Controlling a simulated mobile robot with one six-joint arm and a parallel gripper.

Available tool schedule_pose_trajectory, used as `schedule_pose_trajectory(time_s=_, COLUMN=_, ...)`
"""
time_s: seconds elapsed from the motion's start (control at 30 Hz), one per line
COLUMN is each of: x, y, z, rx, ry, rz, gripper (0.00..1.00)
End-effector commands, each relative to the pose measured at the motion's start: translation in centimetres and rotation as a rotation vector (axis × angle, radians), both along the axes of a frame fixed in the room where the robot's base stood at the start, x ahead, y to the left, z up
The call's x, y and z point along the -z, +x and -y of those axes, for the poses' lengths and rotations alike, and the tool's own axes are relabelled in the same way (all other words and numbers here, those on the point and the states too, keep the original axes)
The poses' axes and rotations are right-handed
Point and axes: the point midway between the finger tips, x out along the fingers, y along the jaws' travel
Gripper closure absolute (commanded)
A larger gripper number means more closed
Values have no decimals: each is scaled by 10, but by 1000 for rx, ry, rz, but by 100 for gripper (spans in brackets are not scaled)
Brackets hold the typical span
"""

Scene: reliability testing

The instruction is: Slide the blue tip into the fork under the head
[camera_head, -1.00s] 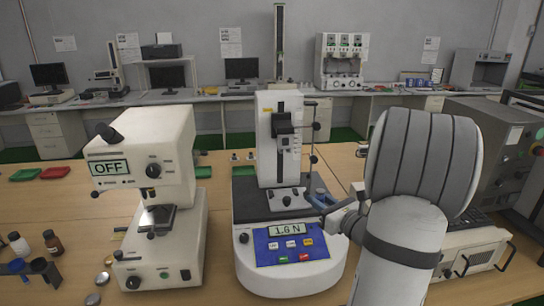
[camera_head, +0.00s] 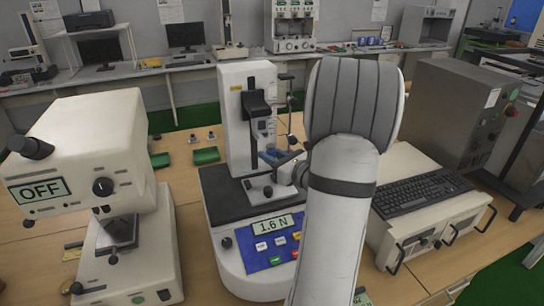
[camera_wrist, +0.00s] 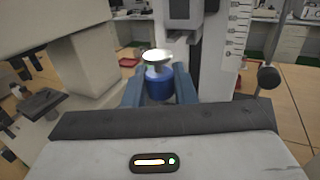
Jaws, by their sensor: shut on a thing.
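The blue tip (camera_wrist: 159,84), a blue cylinder with a shiny metal disc on top, stands upright between the blue fingers of my gripper (camera_wrist: 159,92), which is shut on it. In the head view my gripper (camera_head: 276,156) is at the right side of the test stand's white column (camera_head: 236,125), below the dark head (camera_head: 257,104) and above the base. In the wrist view the head's underside (camera_wrist: 178,36) shows beyond and above the disc, apart from it. The fork's slot is too small to make out. The stand's display (camera_head: 271,224) reads 1.6 N.
A cream instrument marked OFF (camera_head: 75,160) stands close on the left. A thin rod with dark knobs (camera_wrist: 267,78) stands at the column's right. A keyboard (camera_head: 418,190) lies on a cream cabinet to the right. Green trays (camera_head: 206,156) lie behind the stand.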

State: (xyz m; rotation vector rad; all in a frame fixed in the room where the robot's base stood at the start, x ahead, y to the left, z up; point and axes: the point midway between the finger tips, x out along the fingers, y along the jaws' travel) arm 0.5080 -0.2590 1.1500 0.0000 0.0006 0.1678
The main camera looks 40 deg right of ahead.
Motion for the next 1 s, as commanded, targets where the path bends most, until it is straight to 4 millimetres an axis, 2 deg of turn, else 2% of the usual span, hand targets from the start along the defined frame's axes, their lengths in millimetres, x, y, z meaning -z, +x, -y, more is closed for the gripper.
schedule_pose_trajectory(time_s=0.2, x=0, y=20, z=0, rx=-9, ry=1, rz=1, gripper=98)
schedule_pose_trajectory(time_s=0.5, x=1, y=37, z=4, rx=-10, ry=0, rz=1, gripper=98)
schedule_pose_trajectory(time_s=1.0, x=2, y=41, z=5, rx=-11, ry=0, rz=1, gripper=98)
